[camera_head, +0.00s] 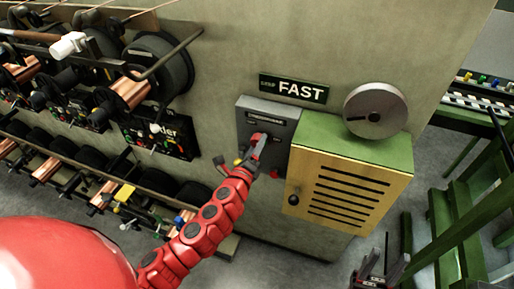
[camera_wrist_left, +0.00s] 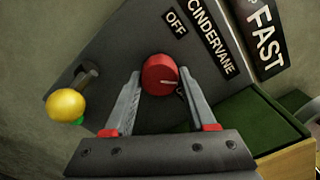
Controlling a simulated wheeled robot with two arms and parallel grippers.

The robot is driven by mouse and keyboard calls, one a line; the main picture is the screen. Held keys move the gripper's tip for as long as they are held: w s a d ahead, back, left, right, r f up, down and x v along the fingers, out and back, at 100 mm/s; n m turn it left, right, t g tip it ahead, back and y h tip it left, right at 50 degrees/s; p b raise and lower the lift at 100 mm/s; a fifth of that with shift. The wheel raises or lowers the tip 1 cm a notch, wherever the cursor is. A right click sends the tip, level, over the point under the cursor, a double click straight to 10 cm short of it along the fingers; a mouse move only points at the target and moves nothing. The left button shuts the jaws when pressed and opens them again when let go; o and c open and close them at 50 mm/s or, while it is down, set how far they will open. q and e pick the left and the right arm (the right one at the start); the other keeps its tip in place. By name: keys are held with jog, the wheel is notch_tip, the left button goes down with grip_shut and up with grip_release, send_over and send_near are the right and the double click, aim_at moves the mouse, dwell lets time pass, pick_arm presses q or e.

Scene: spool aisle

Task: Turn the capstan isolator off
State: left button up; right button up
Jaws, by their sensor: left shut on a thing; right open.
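A grey switch box (camera_head: 270,115) hangs on the wall under the FAST sign. In the left wrist view its face carries a round red knob (camera_wrist_left: 159,72), an OFF label (camera_wrist_left: 174,22) and a plate reading CINDERVANE (camera_wrist_left: 211,37). A pale mark on the knob sits at its lower right, away from the OFF label. My left gripper (camera_head: 257,150) is at the box, its two fingers shut on the sides of the red knob; the fingers hide much of the knob in the head view. My right gripper (camera_head: 378,272) is open and empty at the bottom, away from the box.
A yellow ball handle (camera_wrist_left: 66,104) sticks out beside the knob. A green-topped cabinet with a slatted yellow door (camera_head: 345,190) stands right of the box, a metal disc (camera_head: 375,108) above it. Spool racks (camera_head: 125,95) line the left; a green frame (camera_head: 460,220) stands right.

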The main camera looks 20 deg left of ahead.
pick_arm(q)
jog(key=shift+r+n+b, duration=0.1)
jog(key=shift+n+b, duration=1.1)
jog(key=shift+n, duration=3.3)
jog(key=o, duration=1.4)
